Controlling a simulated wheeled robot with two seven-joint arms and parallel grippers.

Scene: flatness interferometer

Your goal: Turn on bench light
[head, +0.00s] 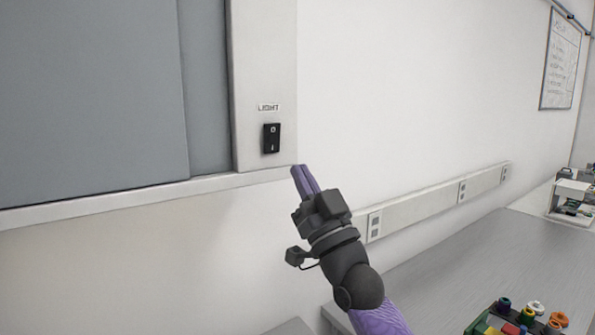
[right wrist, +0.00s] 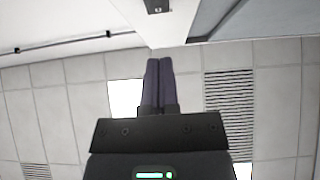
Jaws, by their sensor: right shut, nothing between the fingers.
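A black rocker light switch (head: 271,138) is set on a pale upright panel, below a small label reading LIGHT (head: 269,107). In the right wrist view the dark switch (right wrist: 157,6) shows at the top edge, partly cut off. My right gripper (head: 299,168) has purple fingers pointing up, below and slightly right of the switch in the head view. In the right wrist view my right gripper (right wrist: 158,60) shows its two fingers together with nothing between them. The fingertips appear apart from the switch. My left gripper is in neither view.
A grey panel (head: 90,95) fills the left, with a pale ledge (head: 130,196) below it. An outlet rail (head: 425,208) runs along the wall at right. A whiteboard (head: 561,60) hangs far right.

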